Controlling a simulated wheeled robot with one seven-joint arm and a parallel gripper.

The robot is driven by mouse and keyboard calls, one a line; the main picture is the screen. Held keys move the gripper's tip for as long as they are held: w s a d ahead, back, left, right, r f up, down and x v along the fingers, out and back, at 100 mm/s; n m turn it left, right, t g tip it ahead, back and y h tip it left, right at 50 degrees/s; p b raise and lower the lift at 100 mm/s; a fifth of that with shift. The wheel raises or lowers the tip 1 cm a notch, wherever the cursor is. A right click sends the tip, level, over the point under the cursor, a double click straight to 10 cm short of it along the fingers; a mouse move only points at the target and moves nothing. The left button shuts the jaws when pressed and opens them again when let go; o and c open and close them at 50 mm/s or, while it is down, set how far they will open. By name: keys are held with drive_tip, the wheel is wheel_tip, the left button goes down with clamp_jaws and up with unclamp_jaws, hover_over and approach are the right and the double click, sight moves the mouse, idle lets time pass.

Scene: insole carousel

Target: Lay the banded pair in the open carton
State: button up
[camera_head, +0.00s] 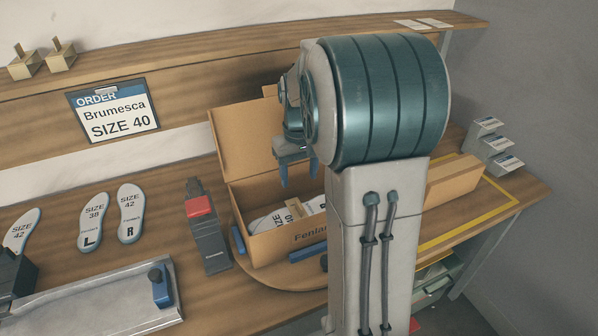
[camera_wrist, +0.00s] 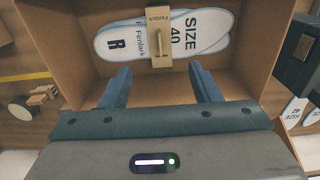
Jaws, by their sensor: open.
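The open carton (camera_head: 285,241) stands on the round turntable with its lid raised at the back; its wall also shows in the wrist view (camera_wrist: 262,110). The banded pair of insoles (camera_wrist: 195,30), marked size 40 and R, lies inside the carton with a tan band (camera_wrist: 160,35) around its middle. In the head view part of the pair (camera_head: 270,220) shows behind the carton's front wall. My gripper (camera_head: 297,180) is above the carton, pointing down. In the wrist view its blue fingers (camera_wrist: 160,72) are spread apart, with nothing between them, apart from the pair.
Loose insoles (camera_head: 93,221) lie on the bench at left, near a metal tray (camera_head: 110,305). A dark device with a red part (camera_head: 205,228) stands close left of the carton. An order card (camera_head: 115,110) reads Brumesca size 40. Small boxes (camera_head: 494,145) stand at right.

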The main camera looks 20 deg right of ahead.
drive_tip(key=s+a+r+t, duration=0.1)
drive_tip(key=s+a, duration=0.4)
drive_tip(key=s, duration=0.4)
drive_tip(key=s+a+r+t, duration=0.2)
drive_tip(key=s+a, duration=0.2)
drive_tip(key=s, duration=0.6)
drive_tip(key=shift+a, duration=0.4)
drive_tip(key=shift+s+r, duration=0.1)
